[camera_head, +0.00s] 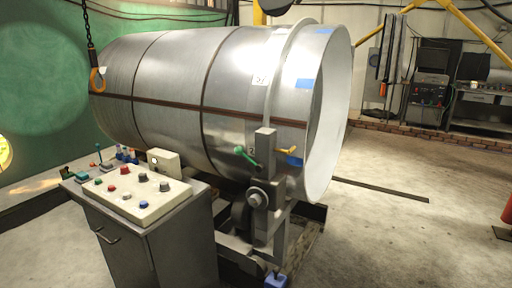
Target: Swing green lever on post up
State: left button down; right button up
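The green lever (247,157) is on the upper part of a grey metal post (266,180) in front of the big steel drum. Its knobbed end points left and a little up, and its other end meets the post. A yellow lever (286,150) sticks out to the right from the same post, near the same height. Neither of my grippers shows in the head view.
A control cabinet (155,245) with a sloped button panel (135,196) stands left of the post. The large drum (180,80) fills the middle behind it. An orange hook (97,80) hangs on a chain at the left. Concrete floor is open at the right.

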aim_at(259, 168)
jog(key=i+j+z, duration=0.15)
jog(key=i, duration=0.8)
